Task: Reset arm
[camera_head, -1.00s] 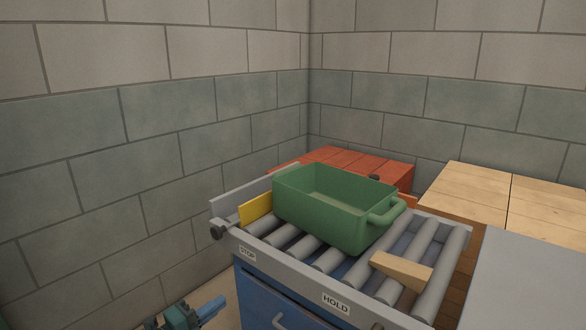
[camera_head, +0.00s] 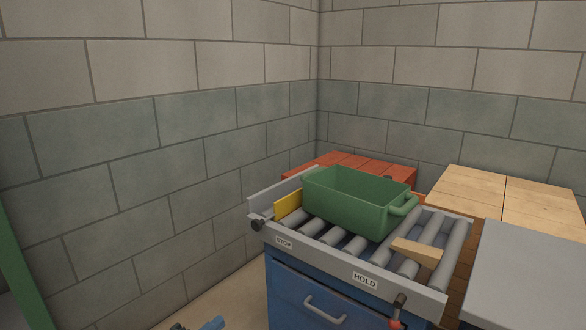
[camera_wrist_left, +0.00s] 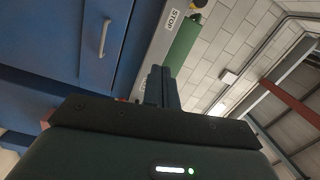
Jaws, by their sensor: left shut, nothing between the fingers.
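My left gripper shows in the left wrist view (camera_wrist_left: 160,88) with its two fingers together and nothing between them. In the head view only a small blue tip of my left gripper (camera_head: 213,324) shows at the bottom edge, well in front of and below the roller conveyor. My right gripper is not in view. A green bin (camera_head: 350,208) with a side handle sits upright on the conveyor rollers (camera_head: 447,240), apart from my left gripper. Part of a green surface also shows beyond the fingers in the left wrist view.
The conveyor stands on a blue cabinet (camera_head: 305,290) with STOP and HOLD labels. A wooden wedge (camera_head: 415,251) lies on the rollers, and a yellow plate (camera_head: 288,205) stands left of the bin. Red blocks, light wooden boxes (camera_head: 470,190) and a grey top (camera_head: 530,265) are behind and right. Block walls enclose the corner.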

